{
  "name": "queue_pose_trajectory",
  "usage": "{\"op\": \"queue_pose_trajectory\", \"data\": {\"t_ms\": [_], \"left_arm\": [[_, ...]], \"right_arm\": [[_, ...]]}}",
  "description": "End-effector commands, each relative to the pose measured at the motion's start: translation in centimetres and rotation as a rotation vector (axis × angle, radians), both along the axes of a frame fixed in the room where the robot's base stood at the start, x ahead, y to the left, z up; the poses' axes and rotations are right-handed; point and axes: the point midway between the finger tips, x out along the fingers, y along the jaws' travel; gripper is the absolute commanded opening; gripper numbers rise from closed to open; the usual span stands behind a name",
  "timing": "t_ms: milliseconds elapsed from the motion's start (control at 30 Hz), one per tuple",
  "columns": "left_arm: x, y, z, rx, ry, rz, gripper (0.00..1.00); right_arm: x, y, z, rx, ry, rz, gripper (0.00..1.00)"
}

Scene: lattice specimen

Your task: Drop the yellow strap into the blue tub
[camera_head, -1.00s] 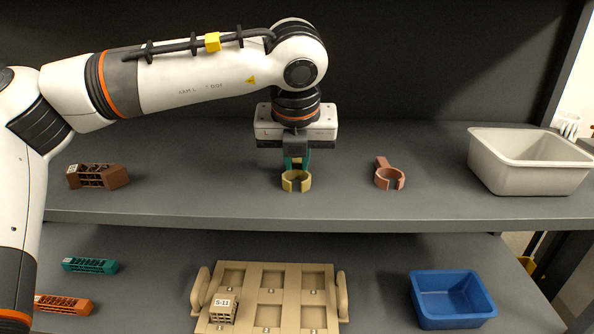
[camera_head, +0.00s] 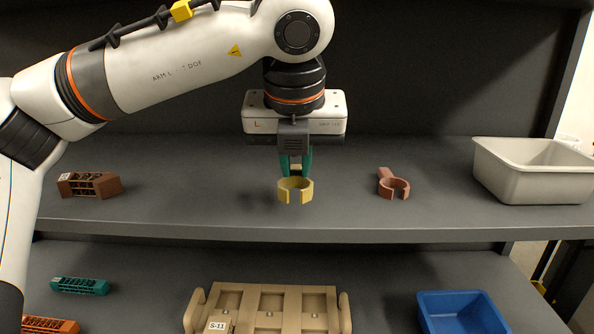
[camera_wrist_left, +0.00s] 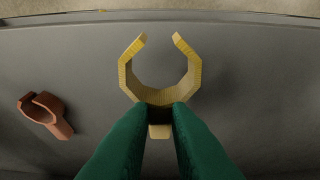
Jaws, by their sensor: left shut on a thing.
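The yellow strap (camera_head: 295,191) is an open C-shaped ring with a short tab. My left gripper (camera_head: 295,170), with green fingers, is shut on its tab and holds it above the upper shelf. In the left wrist view the strap (camera_wrist_left: 160,92) extends out from between the green fingertips (camera_wrist_left: 160,112), its opening facing away from them. The blue tub (camera_head: 462,314) is on the lower level at the right, cut off by the bottom edge of the head view. My right gripper is not in view.
A reddish-brown strap (camera_head: 394,188) lies on the upper shelf (camera_head: 220,215), right of my gripper; a white bin (camera_head: 535,185) stands farther right. Brown (camera_head: 88,185), teal (camera_head: 80,286) and orange (camera_head: 50,325) lattice blocks are at left. A tan rack (camera_head: 272,290) sits low in the middle.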

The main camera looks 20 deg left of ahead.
Motion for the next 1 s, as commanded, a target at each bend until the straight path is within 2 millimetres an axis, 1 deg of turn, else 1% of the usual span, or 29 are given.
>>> {"op": "queue_pose_trajectory", "data": {"t_ms": [33, 200, 300, 400, 500, 600, 1000], "left_arm": [[-1.5, -0.5, -0.6, 0.000, -0.004, -0.006, 0.00], [-6.1, -1.8, -0.6, 0.002, -0.005, -0.005, 0.00], [-8.2, -2.4, -0.4, 0.000, -0.004, -0.004, 0.00], [-9.8, -2.9, -0.3, 0.001, -0.002, -0.002, 0.00], [-10.8, -3.2, -0.1, 0.000, -0.002, -0.001, 0.00], [-11.4, -3.3, -0.1, 0.000, -0.001, 0.000, 0.00], [-11.6, -3.4, 0.0, 0.000, 0.000, 0.001, 0.00]], "right_arm": [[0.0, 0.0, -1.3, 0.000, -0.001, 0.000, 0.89], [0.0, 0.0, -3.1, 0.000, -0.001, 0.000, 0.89], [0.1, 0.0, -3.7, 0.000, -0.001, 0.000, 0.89], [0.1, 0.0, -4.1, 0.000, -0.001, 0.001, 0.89], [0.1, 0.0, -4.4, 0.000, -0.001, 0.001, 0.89], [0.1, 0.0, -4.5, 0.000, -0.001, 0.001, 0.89], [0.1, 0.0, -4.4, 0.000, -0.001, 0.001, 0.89]]}}
